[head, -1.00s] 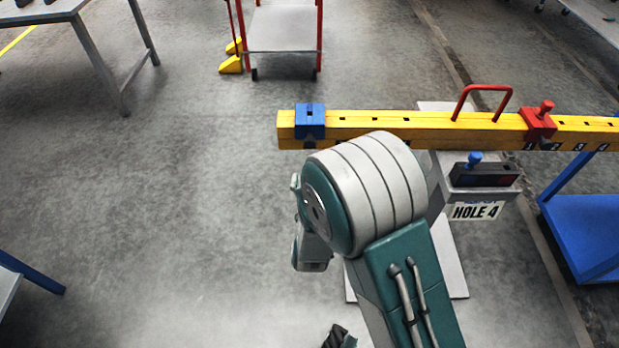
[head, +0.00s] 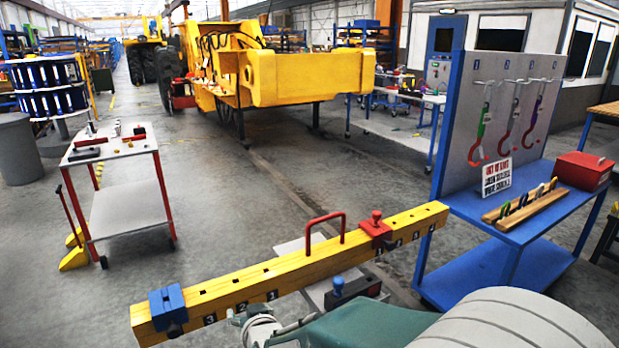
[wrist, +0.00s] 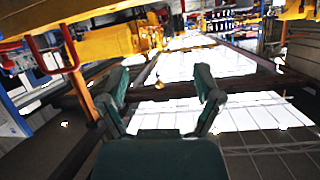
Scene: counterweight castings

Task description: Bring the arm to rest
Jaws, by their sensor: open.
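My gripper (wrist: 163,92) shows in the wrist view with two dark green fingers spread apart and nothing between them. In the head view my green and pale grey arm fills the lower right, folded low in front of the yellow beam, and the fingers cannot be made out there. The yellow beam (head: 262,279) runs obliquely across the front, with a blue block (head: 168,308) at its left end and a red knobbed block (head: 376,230) towards its right. A red handle (head: 326,236) rises from it. The handle also shows at upper left in the wrist view (wrist: 52,55).
A blue bench (head: 520,222) with a hook panel (head: 510,110) stands close at right, bearing a red box (head: 584,171). A red-framed cart (head: 112,150) stands at left. A yellow machine (head: 300,75) is at the back. Floor between cart and machine is clear.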

